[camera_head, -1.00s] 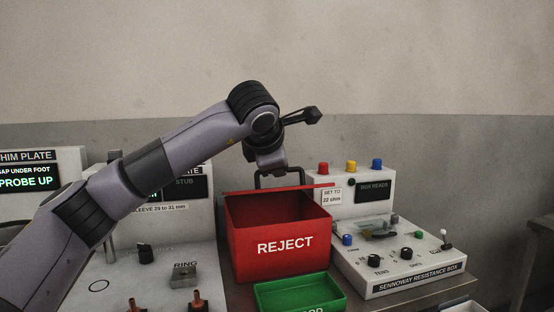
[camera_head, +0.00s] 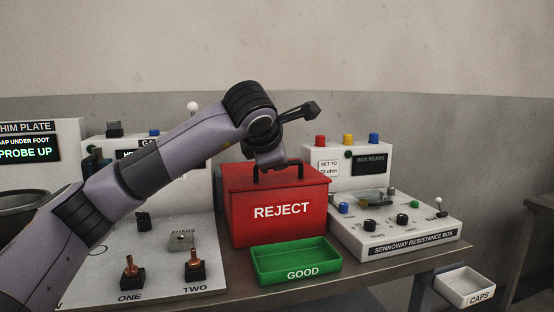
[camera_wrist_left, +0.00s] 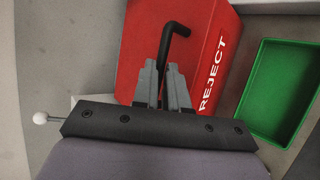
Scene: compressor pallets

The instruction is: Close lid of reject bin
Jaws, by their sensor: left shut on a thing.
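The red reject bin (camera_head: 280,212) stands on the bench behind the green tray. Its red lid (camera_head: 312,176) lies over the top, roughly flat; I cannot tell whether a small gap is left at the far edge. A black bar handle (camera_head: 299,170) stands up on the lid. My left gripper (camera_head: 274,166) reaches down over the lid from the left. In the left wrist view my left gripper (camera_wrist_left: 164,72) is shut on the black handle (camera_wrist_left: 177,28), with the red lid (camera_wrist_left: 140,45) below it. My right gripper is not in view.
A green GOOD tray (camera_head: 296,262) sits in front of the bin. The resistance box (camera_head: 395,225) stands to the right, close to the bin. The plate with posts ONE and TWO (camera_head: 165,265) lies to the left. A white CAPS tray (camera_head: 468,287) is at the right edge.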

